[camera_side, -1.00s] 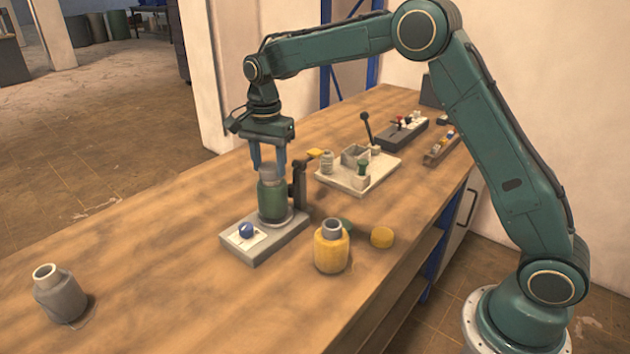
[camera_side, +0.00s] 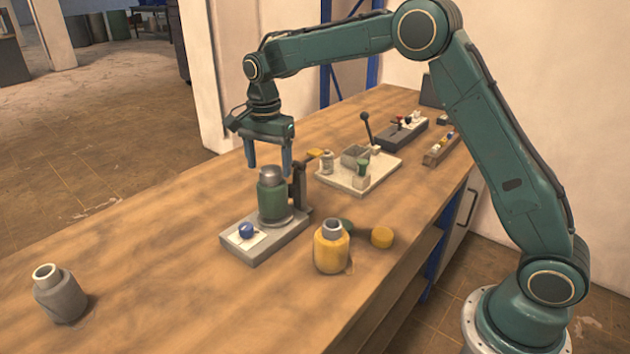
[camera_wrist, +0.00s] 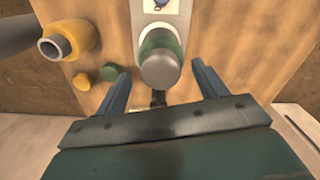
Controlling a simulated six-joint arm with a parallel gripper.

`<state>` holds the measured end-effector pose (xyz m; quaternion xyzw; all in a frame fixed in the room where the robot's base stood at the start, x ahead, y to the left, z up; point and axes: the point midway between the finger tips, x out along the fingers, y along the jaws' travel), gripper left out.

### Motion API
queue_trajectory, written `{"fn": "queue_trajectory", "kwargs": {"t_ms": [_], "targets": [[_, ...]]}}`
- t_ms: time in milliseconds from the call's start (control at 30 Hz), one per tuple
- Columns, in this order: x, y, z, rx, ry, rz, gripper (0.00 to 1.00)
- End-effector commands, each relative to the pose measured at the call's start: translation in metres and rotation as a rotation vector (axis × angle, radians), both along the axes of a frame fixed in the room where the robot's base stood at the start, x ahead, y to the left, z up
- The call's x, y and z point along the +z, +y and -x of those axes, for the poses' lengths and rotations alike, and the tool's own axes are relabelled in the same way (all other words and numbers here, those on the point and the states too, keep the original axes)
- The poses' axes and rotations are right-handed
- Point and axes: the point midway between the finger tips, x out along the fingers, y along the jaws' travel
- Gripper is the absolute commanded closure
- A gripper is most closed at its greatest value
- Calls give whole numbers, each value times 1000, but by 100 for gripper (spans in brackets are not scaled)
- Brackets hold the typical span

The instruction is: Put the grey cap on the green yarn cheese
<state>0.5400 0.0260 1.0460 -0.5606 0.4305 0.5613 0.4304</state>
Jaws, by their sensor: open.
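The green yarn cheese (camera_side: 271,202) stands upright on the grey base plate (camera_side: 262,254). The grey cap (camera_side: 271,175) sits on its top, looking level; I cannot tell how tightly it is seated. In the wrist view the grey cap (camera_wrist: 160,68) covers the top of the green cheese (camera_wrist: 160,40). My gripper (camera_side: 267,170) is open, its two blue fingers spread wide around and just above the cap, apart from it. The wrist view shows both fingers (camera_wrist: 160,83) with nothing between them touching the cap.
A yellow cheese (camera_side: 331,248) stands right of the plate, with a yellow cap (camera_side: 382,237) and a partly hidden green cap (camera_side: 346,226) behind. A grey cheese (camera_side: 61,294) is at far left. A blue knob (camera_side: 246,230) and dark post (camera_side: 299,185) are on the plate.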

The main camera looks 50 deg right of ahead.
Motion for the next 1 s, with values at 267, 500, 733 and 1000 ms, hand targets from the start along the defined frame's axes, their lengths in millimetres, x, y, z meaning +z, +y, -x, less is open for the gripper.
{"fn": "queue_trajectory", "kwargs": {"t_ms": [267,500,733,1000], "targets": [[38,0,-1,0,-5,0,29],[79,0,-1,0,-4,0,29],[110,0,0,0,-3,0,29],[126,0,0,0,-1,0,29]]}}
